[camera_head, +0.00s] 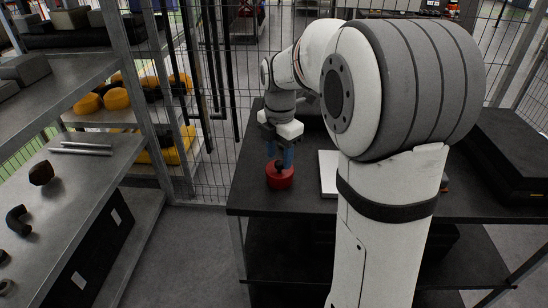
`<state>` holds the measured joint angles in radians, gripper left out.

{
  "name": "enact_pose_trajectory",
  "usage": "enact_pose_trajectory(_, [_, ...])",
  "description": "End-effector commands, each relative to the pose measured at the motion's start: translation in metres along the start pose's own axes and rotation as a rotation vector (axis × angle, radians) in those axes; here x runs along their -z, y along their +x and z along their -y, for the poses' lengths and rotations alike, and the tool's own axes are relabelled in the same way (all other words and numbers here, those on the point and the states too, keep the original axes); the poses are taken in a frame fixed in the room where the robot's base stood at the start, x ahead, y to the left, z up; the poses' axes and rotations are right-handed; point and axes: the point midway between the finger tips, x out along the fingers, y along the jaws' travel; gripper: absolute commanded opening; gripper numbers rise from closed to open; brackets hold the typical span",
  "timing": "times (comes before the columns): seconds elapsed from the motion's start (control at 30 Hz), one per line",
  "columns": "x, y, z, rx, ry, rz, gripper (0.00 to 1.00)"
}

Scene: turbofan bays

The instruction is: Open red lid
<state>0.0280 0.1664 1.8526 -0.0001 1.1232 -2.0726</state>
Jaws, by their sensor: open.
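The red lid (280,179) is a small round red piece with a darker knob-like top, near the left front corner of the black table. Whether there is a container beneath it cannot be made out. My gripper (280,158) points down directly over the red lid, with its blue fingers on either side of the lid's top. The fingers are open. Whether they touch the lid cannot be told at this size.
A white flat object (328,173) lies right of the lid, partly hidden by my arm. A black case (508,150) sits at the table's right. A wire mesh fence (222,100) stands behind. A grey metal shelf (85,185) with pipe parts is at left.

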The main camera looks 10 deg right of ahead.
Motion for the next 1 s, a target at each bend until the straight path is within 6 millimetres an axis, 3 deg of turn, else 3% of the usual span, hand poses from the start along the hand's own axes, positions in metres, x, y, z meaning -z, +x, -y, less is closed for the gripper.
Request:
enact_pose_trajectory(0.13, [-0.0001,0.0101,0.0004,0.000,0.001,0.000,0.45])
enact_pose_trajectory(0.4, [-0.0004,0.0115,0.0004,-0.001,0.002,0.000,0.45])
enact_pose_trajectory(0.9, [-0.0007,0.0109,-0.0003,-0.004,0.003,0.001,0.04])
enact_pose_trajectory(1.0, [-0.0007,0.0107,-0.0006,-0.005,0.003,0.001,0.00])
